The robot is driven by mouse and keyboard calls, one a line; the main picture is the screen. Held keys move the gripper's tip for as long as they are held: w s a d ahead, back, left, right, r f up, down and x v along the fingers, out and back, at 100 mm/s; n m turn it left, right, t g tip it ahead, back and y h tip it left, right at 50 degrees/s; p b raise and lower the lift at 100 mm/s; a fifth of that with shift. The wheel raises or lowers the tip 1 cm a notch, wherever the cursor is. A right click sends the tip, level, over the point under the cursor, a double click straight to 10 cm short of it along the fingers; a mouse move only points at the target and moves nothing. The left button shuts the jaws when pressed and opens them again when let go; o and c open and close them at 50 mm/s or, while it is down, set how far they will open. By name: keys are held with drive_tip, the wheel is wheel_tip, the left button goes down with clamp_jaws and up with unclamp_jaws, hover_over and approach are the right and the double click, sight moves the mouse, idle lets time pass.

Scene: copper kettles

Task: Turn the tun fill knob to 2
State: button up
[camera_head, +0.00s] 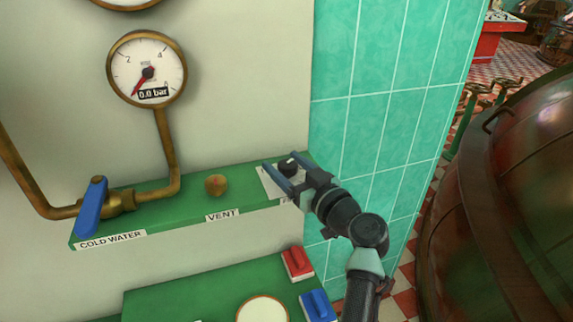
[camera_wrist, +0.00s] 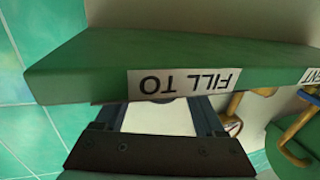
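The fill knob (camera_head: 287,167) is a small dark knob on a white dial plate (camera_head: 270,184) at the right end of the green shelf in the head view. My gripper (camera_head: 279,160) is open, with its blue-grey fingers apart on either side of the knob; I cannot tell whether they touch it. The knob's setting and the dial numbers are too small or covered to read. In the wrist view the FILL TO label (camera_wrist: 183,82) shows upside down on the shelf's front edge. The spread fingers of my gripper show below it, their tips hidden behind the shelf edge.
The green shelf (camera_head: 150,200) also carries a brass VENT knob (camera_head: 215,185) and a blue COLD WATER valve handle (camera_head: 91,206). A gauge (camera_head: 147,70) above reads 0.0 bar. Red (camera_head: 297,262) and blue (camera_head: 318,305) switches sit below. A tiled wall (camera_head: 385,100) stands close on the right.

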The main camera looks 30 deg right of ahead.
clamp_jaws()
